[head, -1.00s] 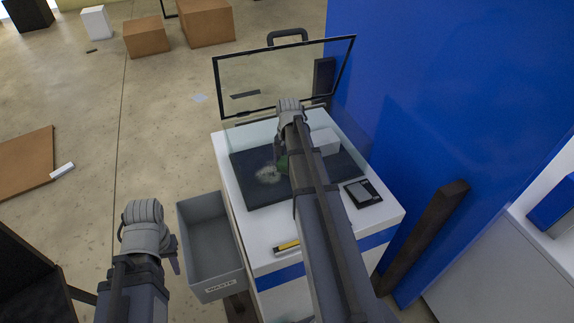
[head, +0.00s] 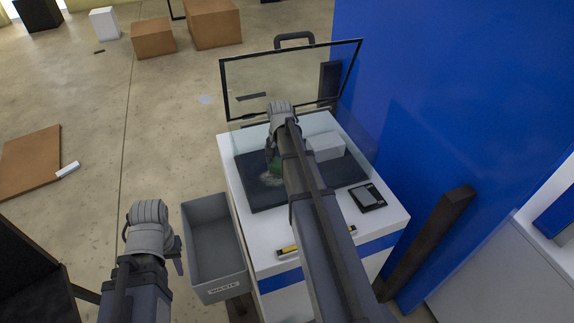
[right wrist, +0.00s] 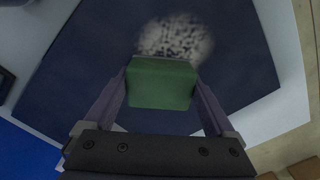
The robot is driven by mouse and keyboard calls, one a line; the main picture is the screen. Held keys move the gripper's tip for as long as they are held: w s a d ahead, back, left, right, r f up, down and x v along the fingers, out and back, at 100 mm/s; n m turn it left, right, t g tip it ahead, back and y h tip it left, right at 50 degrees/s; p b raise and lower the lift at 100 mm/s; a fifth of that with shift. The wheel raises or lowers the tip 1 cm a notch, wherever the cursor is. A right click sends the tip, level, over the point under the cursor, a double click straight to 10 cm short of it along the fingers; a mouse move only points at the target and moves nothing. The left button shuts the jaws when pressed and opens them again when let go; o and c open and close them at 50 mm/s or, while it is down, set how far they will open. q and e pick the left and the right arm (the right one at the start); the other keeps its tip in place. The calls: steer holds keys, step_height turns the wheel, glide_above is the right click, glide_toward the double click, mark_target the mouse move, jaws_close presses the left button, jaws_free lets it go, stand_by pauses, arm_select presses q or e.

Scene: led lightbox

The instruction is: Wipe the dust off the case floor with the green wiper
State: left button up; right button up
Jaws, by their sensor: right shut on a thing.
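The green wiper (right wrist: 161,83) is a block held between the fingers of my right gripper (right wrist: 161,90). It also shows in the head view (head: 274,166), partly hidden by my right arm. The case floor (right wrist: 85,75) is a dark blue panel; in the head view (head: 247,193) it lies inside the glass case. A pale, speckled dust patch (right wrist: 176,38) lies on it just beyond the wiper in the wrist view. In the head view the dust patch (head: 268,180) is partly covered. Whether the wiper touches the floor is unclear. My left gripper (head: 170,246) hangs left of the waste bin; its fingers are mostly hidden.
The framed glass lid (head: 225,92) stands raised behind the case. A white block (head: 325,147) sits at the case's right side. A black device (head: 367,197) and a yellow-black tool (head: 287,251) lie on the white top.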

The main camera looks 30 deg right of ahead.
mark_target(270, 170)
steer(key=shift+a, duration=0.15)
steer(key=shift+w+a, duration=0.15)
steer(key=shift+a, duration=1.1)
steer(key=shift+w+a+f, duration=0.1)
steer(key=shift+a, duration=0.4)
steer(key=shift+c, duration=1.3)
steer(key=shift+a, duration=0.15)
steer(key=shift+w+a, duration=0.25)
steer(key=shift+a, duration=0.6)
steer(key=shift+w+a, duration=0.2)
steer(key=shift+a, duration=0.65)
steer(key=shift+w+d, duration=0.2)
steer(key=shift+w, duration=0.65)
steer(key=shift+d, duration=0.15)
